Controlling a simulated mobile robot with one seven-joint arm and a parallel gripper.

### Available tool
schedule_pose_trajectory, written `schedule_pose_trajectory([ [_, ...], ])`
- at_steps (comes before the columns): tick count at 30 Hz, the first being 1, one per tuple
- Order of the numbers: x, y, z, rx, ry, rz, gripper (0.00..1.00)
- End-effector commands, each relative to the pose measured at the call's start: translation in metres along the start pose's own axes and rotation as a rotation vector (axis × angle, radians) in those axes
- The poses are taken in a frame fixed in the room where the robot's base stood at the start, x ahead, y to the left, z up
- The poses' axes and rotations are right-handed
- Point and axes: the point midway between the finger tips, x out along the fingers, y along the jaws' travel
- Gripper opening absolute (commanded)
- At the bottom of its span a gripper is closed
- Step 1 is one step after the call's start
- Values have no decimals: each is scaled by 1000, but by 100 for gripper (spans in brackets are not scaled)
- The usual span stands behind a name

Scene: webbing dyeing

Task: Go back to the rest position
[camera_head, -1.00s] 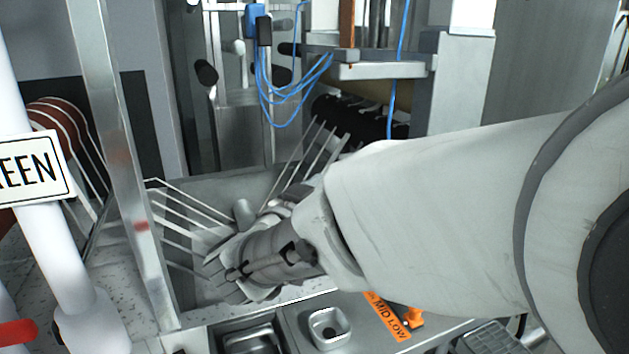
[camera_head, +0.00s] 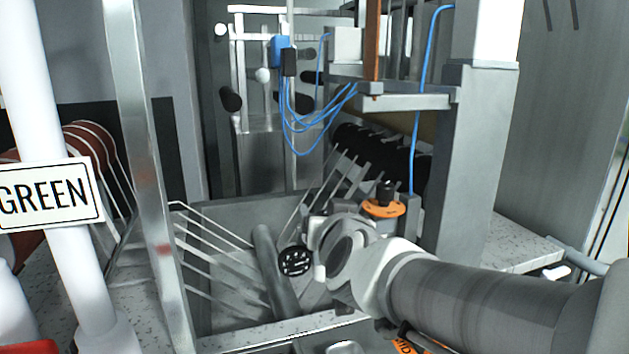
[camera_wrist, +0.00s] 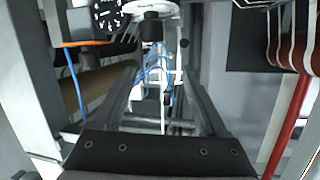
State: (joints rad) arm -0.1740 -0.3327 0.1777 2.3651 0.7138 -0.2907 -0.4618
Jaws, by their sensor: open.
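In the head view my arm reaches in from the right, and its pale wrist is over the right side of the grey tank (camera_head: 225,212). The gripper's fingers cannot be made out there. In the wrist view my gripper (camera_wrist: 163,72) is open, with its two dark fingers apart above the black palm. Nothing is held between them; a frame and blue cables (camera_wrist: 150,75) show beyond the gap. I cannot tell the rest position from these frames.
A black dial (camera_head: 295,261) and an orange fitting (camera_head: 384,207) are close to my wrist. Pale webbing strands (camera_head: 215,238) cross the tank. A metal post (camera_head: 145,170) and a GREEN sign (camera_head: 45,195) stand left. Blue cables (camera_head: 315,145) hang behind.

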Motion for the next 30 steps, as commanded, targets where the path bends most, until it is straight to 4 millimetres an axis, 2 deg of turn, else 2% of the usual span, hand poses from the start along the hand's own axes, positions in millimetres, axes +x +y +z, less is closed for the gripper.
schedule_pose_trajectory([
  [4,-29,8,26,-23,-159,-63,76],
  [8,-61,25,58,-41,-326,-70,76],
  [15,-134,75,117,-51,-642,34,76],
  [19,-167,98,138,-43,-760,108,76],
  [24,-189,111,150,-34,-835,161,76],
  [30,-191,112,152,-33,-843,166,76],
])
